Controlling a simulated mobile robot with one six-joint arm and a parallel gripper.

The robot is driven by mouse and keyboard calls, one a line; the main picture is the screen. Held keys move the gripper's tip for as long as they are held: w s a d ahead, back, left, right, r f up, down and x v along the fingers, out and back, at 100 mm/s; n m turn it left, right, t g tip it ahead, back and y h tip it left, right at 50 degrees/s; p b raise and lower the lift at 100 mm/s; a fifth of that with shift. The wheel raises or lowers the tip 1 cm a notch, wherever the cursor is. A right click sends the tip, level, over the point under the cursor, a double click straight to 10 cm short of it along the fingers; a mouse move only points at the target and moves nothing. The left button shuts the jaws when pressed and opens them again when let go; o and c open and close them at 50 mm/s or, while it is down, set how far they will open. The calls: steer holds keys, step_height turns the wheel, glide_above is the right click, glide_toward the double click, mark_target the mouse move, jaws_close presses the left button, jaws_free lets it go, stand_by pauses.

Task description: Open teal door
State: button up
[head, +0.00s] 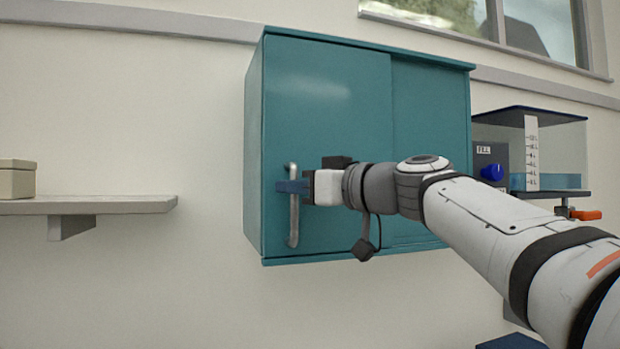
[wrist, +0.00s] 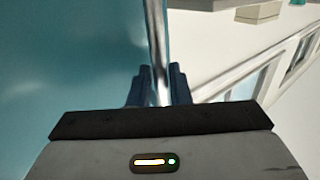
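The teal door (head: 330,110) is the left front panel of a teal wall cabinet and appears closed. A vertical metal bar handle (head: 294,228) stands near its left edge. My gripper (head: 292,187) is at the middle of this handle, reaching in from the right. In the wrist view the handle (wrist: 155,35) runs between the two dark blue fingers (wrist: 159,86), one close on each side. The fingers look shut on the bar, with no clear gap showing. The teal surface (wrist: 65,60) fills the left of the wrist view.
A second teal panel (head: 430,110) lies right of the door. A shelf (head: 90,206) with a beige box (head: 16,180) is at the left, with bare wall between. A clear tank (head: 550,150), a blue knob (head: 492,172) and an orange-handled valve (head: 586,215) are at the right.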

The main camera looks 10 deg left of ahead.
steer(key=shift+w+a, duration=0.1)
steer(key=shift+a, duration=0.1)
jaws_close()
steer(key=shift+d, duration=0.1)
